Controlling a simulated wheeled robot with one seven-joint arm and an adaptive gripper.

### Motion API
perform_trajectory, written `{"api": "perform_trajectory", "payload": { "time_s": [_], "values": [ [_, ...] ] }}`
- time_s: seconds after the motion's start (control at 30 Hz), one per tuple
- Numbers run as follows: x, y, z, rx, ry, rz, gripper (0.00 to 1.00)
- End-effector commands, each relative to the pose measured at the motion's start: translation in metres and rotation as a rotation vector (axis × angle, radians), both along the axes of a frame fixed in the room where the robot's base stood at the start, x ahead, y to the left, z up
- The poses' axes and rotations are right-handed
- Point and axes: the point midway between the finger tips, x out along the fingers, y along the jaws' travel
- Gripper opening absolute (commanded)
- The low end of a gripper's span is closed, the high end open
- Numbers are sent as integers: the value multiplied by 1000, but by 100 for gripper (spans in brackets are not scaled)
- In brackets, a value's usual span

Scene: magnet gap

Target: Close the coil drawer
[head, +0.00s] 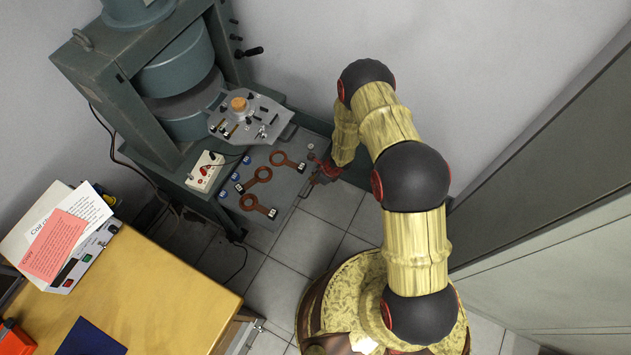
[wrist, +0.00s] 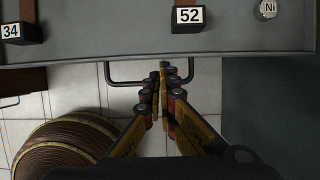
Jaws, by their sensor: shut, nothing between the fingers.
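The coil drawer (head: 283,198) is a grey tray sticking out from under the magnet's bench, so it stands open. Several brown ring-ended coils with number tags lie in it; tags 34 and 52 show in the wrist view. Its front edge (wrist: 110,48) crosses the top of the wrist view, with a dark bar handle (wrist: 125,84) below it. My gripper (head: 318,178) is at the drawer's front, towards its right end. In the wrist view my gripper (wrist: 159,72) is shut and empty, its fingertips overlapping the handle's middle; I cannot tell whether they touch.
The big green magnet (head: 180,70) stands behind, with a grey plate (head: 270,125) of small parts above the drawer. A white switch box (head: 204,172) is left of the drawer. A wooden table (head: 150,300) fills the lower left. Tiled floor (head: 335,205) is clear before the drawer.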

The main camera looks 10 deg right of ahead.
Motion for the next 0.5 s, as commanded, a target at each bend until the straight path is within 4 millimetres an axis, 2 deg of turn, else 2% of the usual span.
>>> {"api": "perform_trajectory", "payload": {
  "time_s": [0.13,0.33,0.5],
  "values": [
    [10,12,0,1,-2,5,0],
    [39,51,0,1,-2,7,0],
    [55,71,0,-1,-1,4,0]
  ]
}}
